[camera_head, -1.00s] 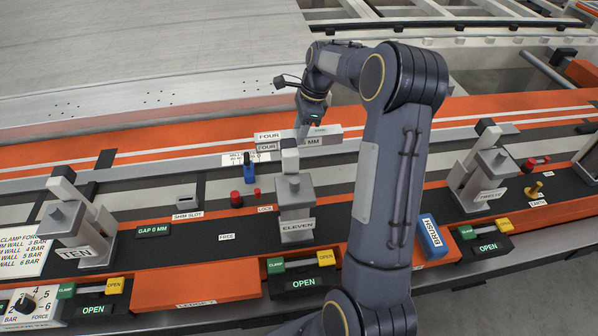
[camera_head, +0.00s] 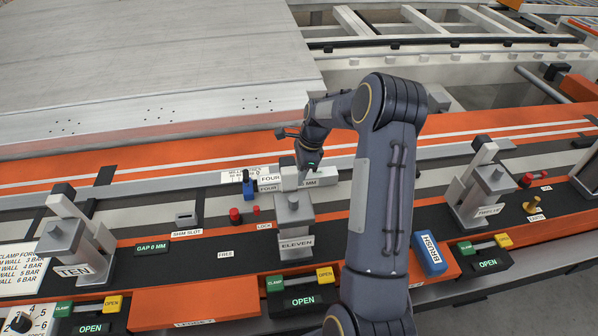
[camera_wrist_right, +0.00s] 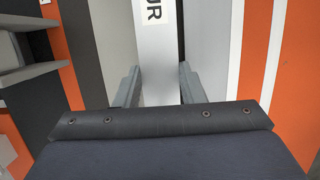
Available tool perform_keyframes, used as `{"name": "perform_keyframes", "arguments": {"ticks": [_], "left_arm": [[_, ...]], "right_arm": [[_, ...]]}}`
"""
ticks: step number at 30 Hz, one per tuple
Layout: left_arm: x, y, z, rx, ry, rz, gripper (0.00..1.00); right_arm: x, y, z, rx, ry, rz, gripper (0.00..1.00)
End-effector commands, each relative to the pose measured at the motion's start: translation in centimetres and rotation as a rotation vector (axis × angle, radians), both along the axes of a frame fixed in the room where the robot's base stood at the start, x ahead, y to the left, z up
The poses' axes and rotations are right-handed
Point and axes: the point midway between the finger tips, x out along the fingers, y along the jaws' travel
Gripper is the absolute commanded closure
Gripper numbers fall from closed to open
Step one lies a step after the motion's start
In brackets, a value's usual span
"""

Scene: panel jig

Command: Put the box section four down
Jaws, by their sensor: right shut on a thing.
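Box section four (camera_head: 331,172) is a long light-grey bar with FOUR labels. In the head view it lies level behind clamp eleven (camera_head: 294,217), low over the grey strips of the bed. I cannot tell whether it touches them. My right gripper (camera_head: 308,170) is shut on it from above; its fingertips are partly hidden. In the right wrist view the bar (camera_wrist_right: 160,70) runs between the two fingers of the gripper (camera_wrist_right: 158,88), part of its label showing. My left gripper is not in view.
Clamp ten (camera_head: 70,243) stands at left and another clamp (camera_head: 486,190) at right. A blue-handled item (camera_head: 248,185), red knobs (camera_head: 236,216) and a shim slot (camera_head: 186,220) are near the bar's left end.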

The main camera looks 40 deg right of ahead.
Motion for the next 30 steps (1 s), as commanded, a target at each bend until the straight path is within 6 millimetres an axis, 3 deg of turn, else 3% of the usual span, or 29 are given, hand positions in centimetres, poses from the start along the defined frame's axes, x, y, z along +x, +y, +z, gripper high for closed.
{"name": "perform_keyframes", "arguments": {"ticks": [2, 3, 7, 19, 30], "left_arm": [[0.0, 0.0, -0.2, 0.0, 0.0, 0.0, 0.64], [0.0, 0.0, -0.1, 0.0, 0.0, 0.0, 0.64], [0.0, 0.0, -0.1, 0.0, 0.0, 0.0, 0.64], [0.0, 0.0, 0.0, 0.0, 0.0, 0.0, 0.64], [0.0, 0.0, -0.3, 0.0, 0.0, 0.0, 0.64]], "right_arm": [[0.0, 0.0, -0.3, 0.0, -0.001, 0.0, 0.95], [0.0, 0.0, -0.3, 0.0, 0.0, 0.0, 0.6], [0.0, 0.0, -0.2, 0.0, 0.0, 0.0, 0.43], [0.0, -0.1, 0.6, 0.0, -0.001, 0.0, 0.42], [-0.9, -1.9, 7.7, -0.002, -0.004, -0.001, 0.42]]}}
